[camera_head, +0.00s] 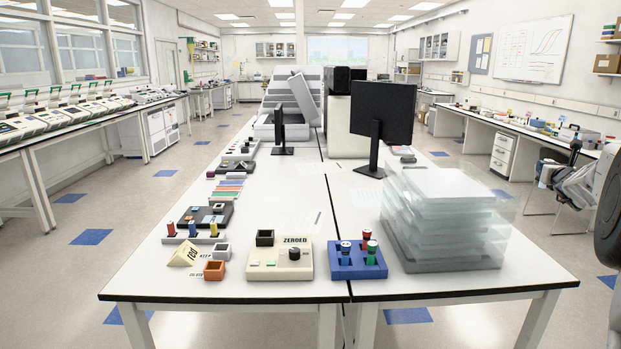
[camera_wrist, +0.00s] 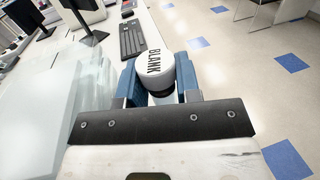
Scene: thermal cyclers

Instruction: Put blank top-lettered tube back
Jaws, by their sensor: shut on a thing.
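In the wrist view my gripper (camera_wrist: 158,80) is shut on a tube with a white cap (camera_wrist: 154,63) lettered "BLANK" in black. The cap faces the camera between the two blue fingers, and a dark part shows just below it. The rest of the tube is hidden. In the head view a blue rack (camera_head: 343,274) stands near the table's front edge and holds several tubes, among them a red-capped one (camera_head: 367,235) and a green one (camera_head: 371,252). A grey rack (camera_head: 193,239) at the left holds red, blue and yellow tubes. The held tube does not show in the head view.
Clear stacked boxes (camera_head: 445,215) stand right of the blue rack. A beige device reading "ZEROED" (camera_head: 279,263) is left of it. Monitors (camera_head: 384,110) stand behind. The right front table corner is clear.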

